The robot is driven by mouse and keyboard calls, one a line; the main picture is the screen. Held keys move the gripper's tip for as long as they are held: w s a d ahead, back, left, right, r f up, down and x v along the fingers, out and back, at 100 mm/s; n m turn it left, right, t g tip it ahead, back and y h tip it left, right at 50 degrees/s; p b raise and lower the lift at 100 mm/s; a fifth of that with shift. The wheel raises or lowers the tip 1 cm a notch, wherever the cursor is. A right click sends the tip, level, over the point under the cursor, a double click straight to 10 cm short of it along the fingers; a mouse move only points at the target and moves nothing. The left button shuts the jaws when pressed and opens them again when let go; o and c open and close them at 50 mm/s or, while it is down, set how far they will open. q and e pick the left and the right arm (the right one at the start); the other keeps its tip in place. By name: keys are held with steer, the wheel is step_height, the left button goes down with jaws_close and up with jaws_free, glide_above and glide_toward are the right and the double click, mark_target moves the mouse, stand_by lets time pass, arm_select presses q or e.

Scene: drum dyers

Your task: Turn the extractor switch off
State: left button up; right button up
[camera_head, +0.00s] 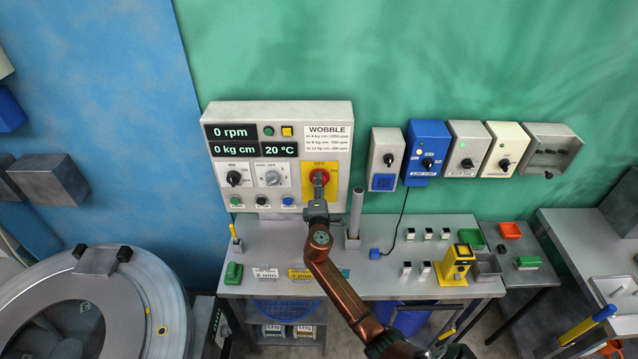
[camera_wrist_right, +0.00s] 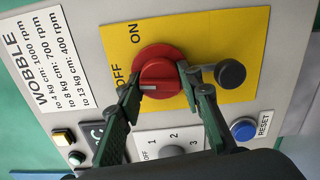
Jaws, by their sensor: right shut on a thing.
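The extractor switch is a red rotary knob on a yellow plate (camera_head: 310,190), labelled OFF and ON, on the grey control panel. The knob (camera_wrist_right: 160,72) shows clearly in the right wrist view, where its pale mark sits at the left end, on the side of the OFF label. My right gripper (camera_head: 319,184) reaches up to the knob and covers part of it in the head view. In the right wrist view my right gripper (camera_wrist_right: 162,82) has one finger on each side of the knob and is shut on it. My left gripper is out of view.
The grey panel (camera_head: 225,112) reads 0 rpm and 0 kg cm. A selector dial (camera_head: 272,177) and blue RESET button (camera_wrist_right: 244,130) are close to the gripper. A grey post (camera_head: 355,212) stands on the bench right of my arm. Switch boxes (camera_head: 428,150) line the wall.

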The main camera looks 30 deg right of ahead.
steer(key=shift+n, duration=0.7)
steer(key=shift+f, duration=0.1)
steer(key=o, duration=1.2)
steer(key=shift+c, duration=0.2)
steer(key=v, duration=1.2)
steer(key=shift+d, duration=0.1)
